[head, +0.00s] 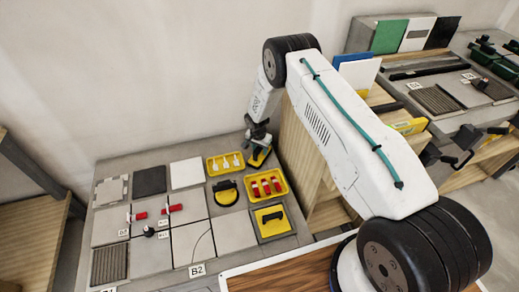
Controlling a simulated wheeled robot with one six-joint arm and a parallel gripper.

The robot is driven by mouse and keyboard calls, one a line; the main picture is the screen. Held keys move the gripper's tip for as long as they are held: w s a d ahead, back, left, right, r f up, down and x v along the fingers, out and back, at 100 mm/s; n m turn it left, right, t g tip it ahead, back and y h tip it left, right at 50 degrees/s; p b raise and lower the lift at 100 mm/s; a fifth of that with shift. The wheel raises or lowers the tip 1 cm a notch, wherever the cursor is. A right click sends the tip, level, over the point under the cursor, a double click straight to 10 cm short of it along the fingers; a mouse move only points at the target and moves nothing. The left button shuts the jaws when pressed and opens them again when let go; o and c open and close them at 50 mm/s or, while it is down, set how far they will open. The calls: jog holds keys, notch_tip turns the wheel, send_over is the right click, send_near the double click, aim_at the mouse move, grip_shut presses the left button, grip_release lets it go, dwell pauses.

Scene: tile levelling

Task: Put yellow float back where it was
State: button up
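A yellow, square-edged tool with a black handle (271,220), which looks like the yellow float, lies at the front right of the tile bench (222,268). My gripper (258,143) points down at the back right of the bench. Directly under it is another yellow and black item (259,156), small and partly hidden by the gripper; I cannot tell what it is. The gripper touches or nearly touches this item. The fingers are too small and dark to show whether they are open or shut on it.
A yellow tray with white-topped items (211,172) and one with red items (250,190) stand near a rounded yellow-black tool (225,193). Grey and white tiles with red-handled pieces (172,208) fill the left. A wooden rack (300,165) stands close right of my gripper.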

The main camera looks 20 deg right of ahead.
jog(key=s+d+r+n, duration=0.1)
jog(key=s+r, duration=0.2)
jog(key=r, duration=1.1)
jog(key=s+r+n, duration=0.1)
jog(key=s+r, duration=0.3)
jog(key=r, duration=1)
jog(key=s+d+r+n, duration=0.1)
jog(key=s+r, duration=0.2)
jog(key=r, duration=1.1)
jog(key=s+d+r+n, duration=0.1)
jog(key=s+r+n, duration=0.1)
jog(key=s+r, duration=0.75)
jog(key=s+r+n, duration=0.1)
jog(key=s+r, duration=0.5)
jog(key=s, duration=0.7)
jog(key=s+n+y, duration=0.1)
jog(key=s+n, duration=0.2)
jog(key=s, duration=1.3)
jog(key=shift+s+r, duration=0.2)
jog(key=shift+r, duration=0.25)
